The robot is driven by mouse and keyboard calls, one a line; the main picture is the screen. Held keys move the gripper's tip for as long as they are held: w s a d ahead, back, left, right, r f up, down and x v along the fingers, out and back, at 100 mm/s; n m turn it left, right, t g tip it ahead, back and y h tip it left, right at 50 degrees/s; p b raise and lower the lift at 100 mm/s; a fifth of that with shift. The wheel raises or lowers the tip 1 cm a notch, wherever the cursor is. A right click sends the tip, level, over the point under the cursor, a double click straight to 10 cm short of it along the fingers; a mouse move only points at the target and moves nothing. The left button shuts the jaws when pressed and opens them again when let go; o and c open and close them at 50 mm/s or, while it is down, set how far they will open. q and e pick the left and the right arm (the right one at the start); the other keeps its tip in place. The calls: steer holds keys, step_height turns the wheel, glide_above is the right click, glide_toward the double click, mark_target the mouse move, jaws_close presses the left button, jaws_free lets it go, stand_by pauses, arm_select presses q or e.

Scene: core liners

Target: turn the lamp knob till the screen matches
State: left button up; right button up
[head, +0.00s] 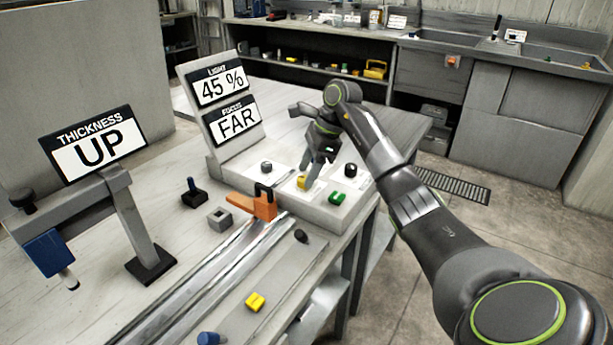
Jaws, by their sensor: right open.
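The light screen (220,86) reads "LIGHT 45 %", and the focus screen (236,121) below it reads "FOCUS FAR". Both are on an upright panel behind a pale control box (318,213). The box top carries a dark knob (266,168) at the left, a yellow piece (301,183), another dark knob (350,170) on a white plate, and a green piece (337,198). I cannot tell which is the lamp knob. My right gripper (311,176) is open, pointing down close to the yellow piece; contact is unclear. My left gripper is out of view.
A stand at left holds a sign (96,149) reading "THICKNESS UP". An orange clamp (257,203) sits on a metal rail (215,275) in front of the box. Open floor lies right of the table.

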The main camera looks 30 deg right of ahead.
steer(key=shift+w+a+f, duration=0.1)
steer(key=shift+a+f, duration=0.15)
steer(key=shift+f, duration=0.45)
steer(key=c, duration=1)
steer(key=shift+o, duration=0.2)
steer(key=shift+m, duration=0.4)
steer(key=shift+m+t, duration=0.5)
steer(key=shift+m, duration=0.4)
steer(key=m+t+h, duration=0.1)
steer(key=m, duration=0.2)
steer(key=shift+a+m, duration=0.1)
steer(key=shift+m, duration=0.3)
steer(key=m+h, duration=0.1)
steer(key=m, duration=0.2)
steer(key=m+h, duration=0.1)
steer(key=m, duration=0.1)
steer(key=shift+s+a+m+t+h, duration=0.2)
steer(key=shift+m+t+h, duration=0.1)
steer(key=shift+m+t, duration=0.1)
